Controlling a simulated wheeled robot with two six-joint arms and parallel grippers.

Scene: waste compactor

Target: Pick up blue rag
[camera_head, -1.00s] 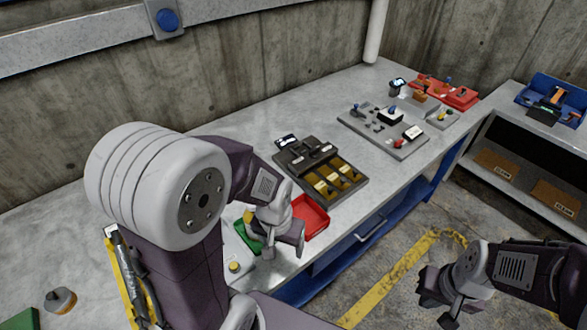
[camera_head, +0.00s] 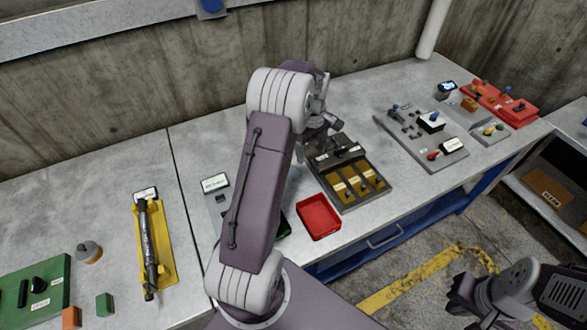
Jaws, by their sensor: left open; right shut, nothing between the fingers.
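I cannot make out a blue rag in this view; my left arm covers part of the bench. My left gripper (camera_head: 330,121) is open and empty, held above the back of the bench near the dark tray with yellow compartments (camera_head: 350,172). It is partly hidden behind my own wrist. My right gripper (camera_head: 468,308) is shut and empty, low at the bottom right over the floor, apart from the bench.
A red tray (camera_head: 319,216) sits at the bench's front edge. A yellow holder with a dark tool (camera_head: 153,240) and a green board (camera_head: 32,292) lie left. A grey control panel (camera_head: 422,140) and a red tray of parts (camera_head: 500,103) stand right.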

